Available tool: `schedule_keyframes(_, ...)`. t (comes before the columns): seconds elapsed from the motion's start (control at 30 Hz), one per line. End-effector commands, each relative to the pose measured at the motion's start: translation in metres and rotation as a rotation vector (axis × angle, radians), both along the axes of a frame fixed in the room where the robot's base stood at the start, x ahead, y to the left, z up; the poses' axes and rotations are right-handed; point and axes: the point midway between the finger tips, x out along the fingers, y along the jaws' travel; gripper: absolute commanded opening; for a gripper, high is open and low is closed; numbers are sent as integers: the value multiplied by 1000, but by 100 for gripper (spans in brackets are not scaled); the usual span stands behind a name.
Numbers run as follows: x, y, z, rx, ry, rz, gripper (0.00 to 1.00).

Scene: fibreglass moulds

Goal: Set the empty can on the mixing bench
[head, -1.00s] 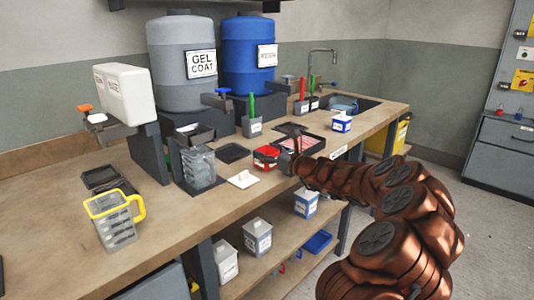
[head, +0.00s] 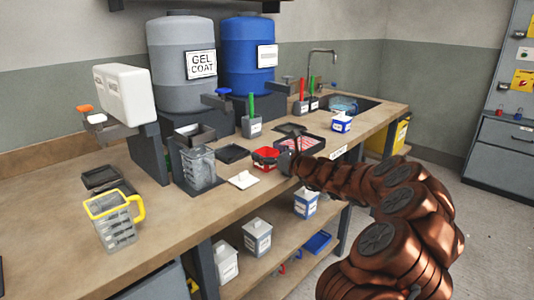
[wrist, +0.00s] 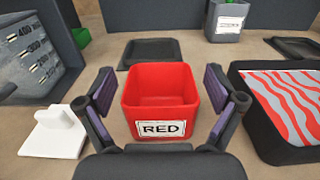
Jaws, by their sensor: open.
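An open red can (wrist: 160,85) with a RED label stands upright on the bench top (head: 150,230); its inside looks empty. It also shows in the head view (head: 266,157), beside my gripper (head: 284,160). In the wrist view my gripper (wrist: 160,98) is open, with one purple-padded finger to each side of the can. I see gaps between both fingers and the can walls. A white lid with a knob (wrist: 56,132) lies on the bench left of the can, and in the head view (head: 243,179).
A tray with red stripes (wrist: 238,85) is close on the right. A graduated grey jug (head: 198,168) stands left, a dark shallow tray (head: 233,153) behind. A yellow-handled jug (head: 114,222) is at the front left. Lidded pots (head: 257,236) stand on the lower shelf.

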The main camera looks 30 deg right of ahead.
Motion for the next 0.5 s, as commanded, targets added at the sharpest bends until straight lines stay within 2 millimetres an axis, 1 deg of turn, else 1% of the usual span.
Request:
schedule_keyframes(0.17,-22,-6,0,3,0,-3,93)
schedule_keyframes(0.5,-72,-18,1,1,-2,-3,93)
